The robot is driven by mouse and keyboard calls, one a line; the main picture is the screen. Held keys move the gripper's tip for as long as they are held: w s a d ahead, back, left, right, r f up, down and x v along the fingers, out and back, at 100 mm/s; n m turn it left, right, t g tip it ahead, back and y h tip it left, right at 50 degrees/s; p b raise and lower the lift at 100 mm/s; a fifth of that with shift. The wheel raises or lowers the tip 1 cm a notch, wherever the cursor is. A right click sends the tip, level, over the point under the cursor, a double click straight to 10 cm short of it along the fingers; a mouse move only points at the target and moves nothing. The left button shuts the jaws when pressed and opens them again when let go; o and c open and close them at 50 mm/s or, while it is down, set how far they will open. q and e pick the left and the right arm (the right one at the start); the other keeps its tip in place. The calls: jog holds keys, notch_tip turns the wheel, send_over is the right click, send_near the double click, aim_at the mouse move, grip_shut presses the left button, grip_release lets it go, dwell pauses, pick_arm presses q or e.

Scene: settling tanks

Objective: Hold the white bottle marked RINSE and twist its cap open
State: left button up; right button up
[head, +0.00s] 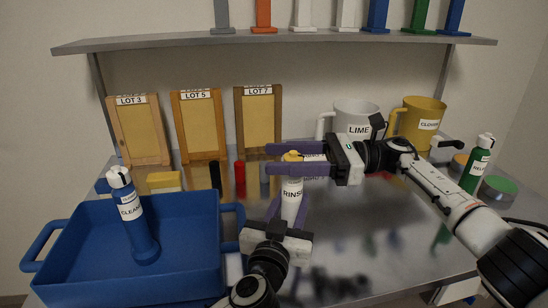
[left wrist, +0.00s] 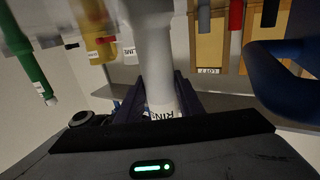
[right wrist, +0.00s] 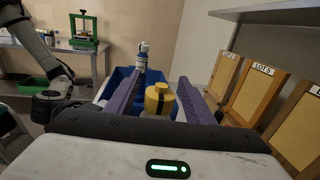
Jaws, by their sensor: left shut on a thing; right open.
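The white bottle marked RINSE (head: 291,201) stands upright at the middle of the bench, with a yellow cap (head: 291,157) on top. My left gripper (head: 289,212) is shut on its white body, below the cap. In the left wrist view the white body (left wrist: 155,60) runs between the fingers. My right gripper (head: 270,159) is open at cap height, one finger on each side of the cap in the head view. In the right wrist view the yellow cap (right wrist: 159,100) sits between the spread fingers. Whether a finger touches it I cannot tell.
A blue tray (head: 185,205) at the left holds a white-and-blue CLEAN bottle (head: 131,212). Frames marked LOT 3, LOT 5 and LOT 7 (head: 258,122) stand behind. A LIME jug (head: 355,117), a yellow jug (head: 417,122) and a green bottle (head: 478,165) stand at the right.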

pick_arm(q)
jog(key=shift+f, duration=0.1)
pick_arm(e)
jog(key=d, duration=0.5)
jog(key=shift+w+d, duration=0.3)
jog(key=shift+d, duration=0.1)
jog(key=shift+o, duration=0.3)
notch_tip(320, 180, down, 5)
jog(key=s+d+m+t, duration=0.2)
jog(key=m+t, duration=0.2)
jog(key=s+d+r+m+t+h, duration=0.2)
jog(key=s+d+r+t, duration=0.1)
jog(key=d+r+t, duration=0.15)
jog(key=shift+t, duration=0.45)
jog(key=x, duration=1.1)
jog(key=shift+a, duration=0.2)
